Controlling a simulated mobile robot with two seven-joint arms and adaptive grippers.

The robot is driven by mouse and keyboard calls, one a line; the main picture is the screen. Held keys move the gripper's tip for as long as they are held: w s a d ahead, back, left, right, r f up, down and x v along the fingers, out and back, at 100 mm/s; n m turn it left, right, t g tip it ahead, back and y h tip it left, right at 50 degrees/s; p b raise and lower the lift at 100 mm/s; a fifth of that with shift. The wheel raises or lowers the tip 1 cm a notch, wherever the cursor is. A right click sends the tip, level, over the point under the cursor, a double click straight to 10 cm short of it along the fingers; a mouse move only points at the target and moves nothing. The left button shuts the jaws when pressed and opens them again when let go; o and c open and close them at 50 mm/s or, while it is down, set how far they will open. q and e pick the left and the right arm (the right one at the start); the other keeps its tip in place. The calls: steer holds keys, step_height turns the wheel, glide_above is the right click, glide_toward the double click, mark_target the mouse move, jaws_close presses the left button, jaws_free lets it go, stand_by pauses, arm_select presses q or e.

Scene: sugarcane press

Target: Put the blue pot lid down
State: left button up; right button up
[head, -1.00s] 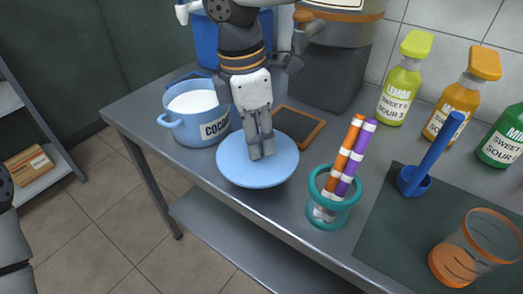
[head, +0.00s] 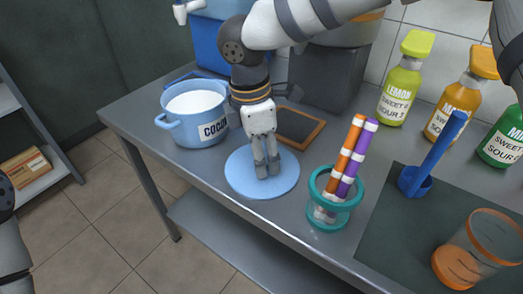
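The blue pot lid (head: 240,178) is a flat light-blue disc. It appears to lie flat on the metal table, in front of the blue pot. My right gripper (head: 267,168) points down at the lid's middle with its fingers close together. They seem to hold the lid's knob, which the fingers hide. The blue pot (head: 185,128), labelled "COCONUT" in part, stands open behind and left of the lid, with white contents. My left gripper is not in view; only part of my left arm shows at the left edge.
A teal cup (head: 328,212) with orange and purple striped sticks stands close right of the lid. A brown-framed dark board (head: 312,135) lies behind it. Syrup bottles (head: 403,85), a blue scoop (head: 414,180) and a clear jar (head: 475,250) are further right. The table's front edge is near.

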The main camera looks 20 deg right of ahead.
steer(key=shift+r, duration=0.1)
step_height(320, 180, up, 12)
steer(key=a, duration=0.1)
steer(key=shift+a, duration=0.2)
